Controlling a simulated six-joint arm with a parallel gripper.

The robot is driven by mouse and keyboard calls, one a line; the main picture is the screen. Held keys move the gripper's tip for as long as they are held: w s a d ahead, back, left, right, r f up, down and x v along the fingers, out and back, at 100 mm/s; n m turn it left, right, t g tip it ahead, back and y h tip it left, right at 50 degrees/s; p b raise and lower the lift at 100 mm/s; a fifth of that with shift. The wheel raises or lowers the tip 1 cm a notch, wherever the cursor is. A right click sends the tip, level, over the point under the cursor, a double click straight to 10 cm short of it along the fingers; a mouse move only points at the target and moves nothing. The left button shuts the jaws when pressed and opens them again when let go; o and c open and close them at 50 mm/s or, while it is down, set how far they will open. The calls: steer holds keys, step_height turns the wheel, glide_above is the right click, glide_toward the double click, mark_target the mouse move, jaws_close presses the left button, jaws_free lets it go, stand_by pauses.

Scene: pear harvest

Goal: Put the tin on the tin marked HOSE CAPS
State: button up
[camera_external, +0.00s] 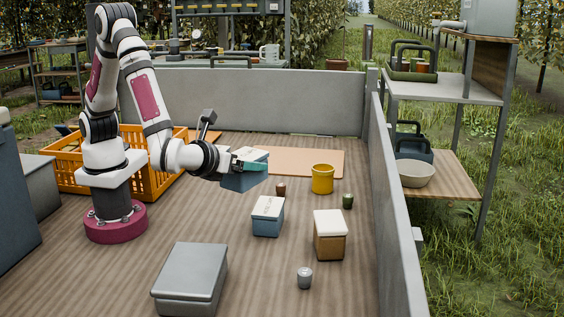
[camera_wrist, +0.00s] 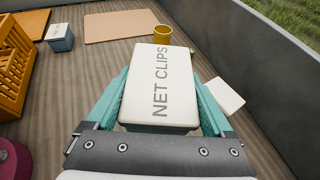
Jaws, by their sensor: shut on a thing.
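My gripper (camera_external: 258,165) has teal fingers and is shut on a blue tin with a white lid (camera_external: 237,184), over the middle of the deck. In the wrist view this tin (camera_wrist: 160,85) sits between the fingers, its lid reading NET CLIPS. Another blue tin with a white lettered lid (camera_external: 267,217) stands on the deck, nearer the outside camera. A blue lettered tin (camera_wrist: 61,39) also shows at the upper left of the wrist view; I cannot tell if it is the same one. HOSE CAPS is not legible on any lid.
A brown tin with a plain white lid (camera_external: 330,238), a yellow cup (camera_external: 322,180), small cans (camera_external: 305,278) and a grey box (camera_external: 190,280) stand around. An orange crate (camera_external: 65,172) is at left. A grey wall (camera_external: 392,200) edges the right. A tan board (camera_external: 315,160) lies behind.

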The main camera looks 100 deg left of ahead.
steer(key=x, duration=0.4)
steer(key=f+x, duration=0.1)
steer(key=x, duration=0.3)
steer(key=s+x, duration=0.1)
steer(key=x, duration=0.3)
steer(key=shift+d+f, duration=0.15)
steer(key=shift+f, duration=0.2)
step_height(320, 180, down, 3)
steer(key=shift+f, duration=0.5)
